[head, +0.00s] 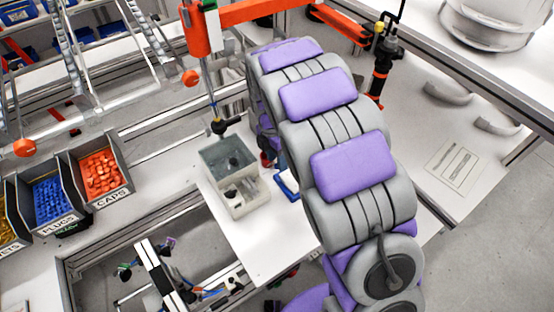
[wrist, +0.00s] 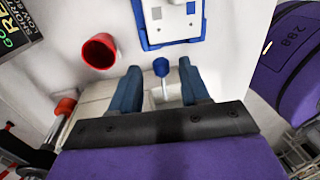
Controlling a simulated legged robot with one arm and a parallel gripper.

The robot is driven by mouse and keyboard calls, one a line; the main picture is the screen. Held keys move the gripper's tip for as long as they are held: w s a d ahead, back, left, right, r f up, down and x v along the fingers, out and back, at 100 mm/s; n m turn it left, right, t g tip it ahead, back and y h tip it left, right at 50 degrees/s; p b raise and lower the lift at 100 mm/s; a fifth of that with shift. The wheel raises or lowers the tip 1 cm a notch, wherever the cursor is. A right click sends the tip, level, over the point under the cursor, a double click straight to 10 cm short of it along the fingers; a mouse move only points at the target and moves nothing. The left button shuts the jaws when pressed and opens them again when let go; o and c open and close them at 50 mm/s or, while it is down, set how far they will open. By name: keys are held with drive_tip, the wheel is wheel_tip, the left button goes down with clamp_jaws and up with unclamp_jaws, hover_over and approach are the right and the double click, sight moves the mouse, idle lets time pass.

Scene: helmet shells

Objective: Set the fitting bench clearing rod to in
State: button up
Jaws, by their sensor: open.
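A rod with a blue knob (wrist: 162,67) shows in the wrist view, between the two fingers of my gripper (wrist: 159,69). It looks like the clearing rod, but I cannot tell for sure. Its pale shaft runs down from the knob toward the gripper body. My gripper is open, with visible space on both sides of the knob. I cannot tell whether the knob is level with the fingertips or beyond them. The fitting bench (head: 262,240) is a white top in the head view. My purple and grey arm hides part of it and my gripper.
In the wrist view, a red cup-like part (wrist: 98,52), a blue-framed panel (wrist: 165,22) and a red-ended part (wrist: 65,106) are close by. In the head view, a grey box (head: 232,175) is left of my arm. Bins of caps (head: 97,172) and plugs (head: 50,198) stand farther left.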

drive_tip(key=shift+f, duration=0.5)
drive_tip(key=shift+s, duration=0.1)
clamp_jaws()
idle(0.3)
